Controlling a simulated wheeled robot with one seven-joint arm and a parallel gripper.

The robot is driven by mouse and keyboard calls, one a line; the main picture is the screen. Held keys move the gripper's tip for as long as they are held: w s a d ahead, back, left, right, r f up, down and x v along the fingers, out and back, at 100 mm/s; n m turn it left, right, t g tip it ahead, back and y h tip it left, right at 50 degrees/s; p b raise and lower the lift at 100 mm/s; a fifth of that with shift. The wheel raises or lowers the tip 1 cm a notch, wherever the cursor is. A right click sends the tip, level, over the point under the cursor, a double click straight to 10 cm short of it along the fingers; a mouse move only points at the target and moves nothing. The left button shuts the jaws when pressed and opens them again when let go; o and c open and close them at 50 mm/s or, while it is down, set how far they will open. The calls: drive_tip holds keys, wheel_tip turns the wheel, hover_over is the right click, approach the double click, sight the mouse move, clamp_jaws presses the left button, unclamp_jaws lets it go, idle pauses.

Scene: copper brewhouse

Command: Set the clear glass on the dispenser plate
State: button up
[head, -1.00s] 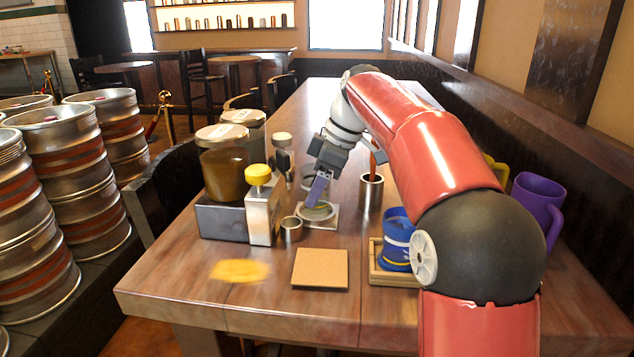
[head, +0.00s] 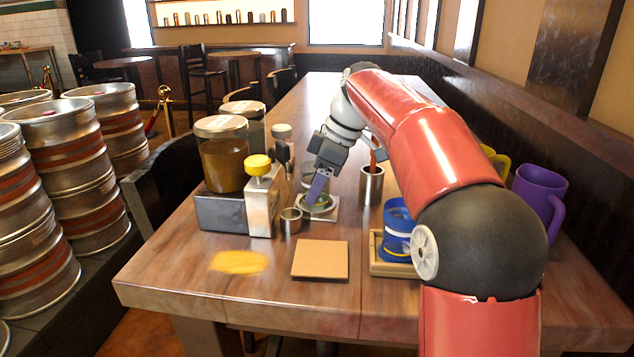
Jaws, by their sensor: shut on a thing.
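My gripper (head: 318,192) is shut on the clear glass (head: 315,204), which is hard to make out behind the fingers. The glass is at the square grey dispenser plate (head: 333,212), over its round greenish middle. I cannot tell whether its base touches the plate. The dispenser (head: 222,215) stands to the left, with a jar of brown liquid (head: 222,165) on a grey base and a yellow knob (head: 258,164) on a metal block.
A small metal cup (head: 291,222) stands close to the plate's front left. A tall metal cup (head: 371,187) is to its right. A cork mat (head: 320,260), yellow cloth (head: 239,262), blue mug (head: 397,228) on a wooden tray (head: 390,269), and purple mug (head: 539,193) lie nearer or right.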

drive_tip(key=shift+f, duration=0.15)
drive_tip(key=o, duration=1.1)
drive_tip(key=p+v, duration=0.2)
drive_tip(key=v, duration=0.6)
drive_tip(key=shift+a, duration=0.1)
drive_tip(key=shift+s, duration=0.1)
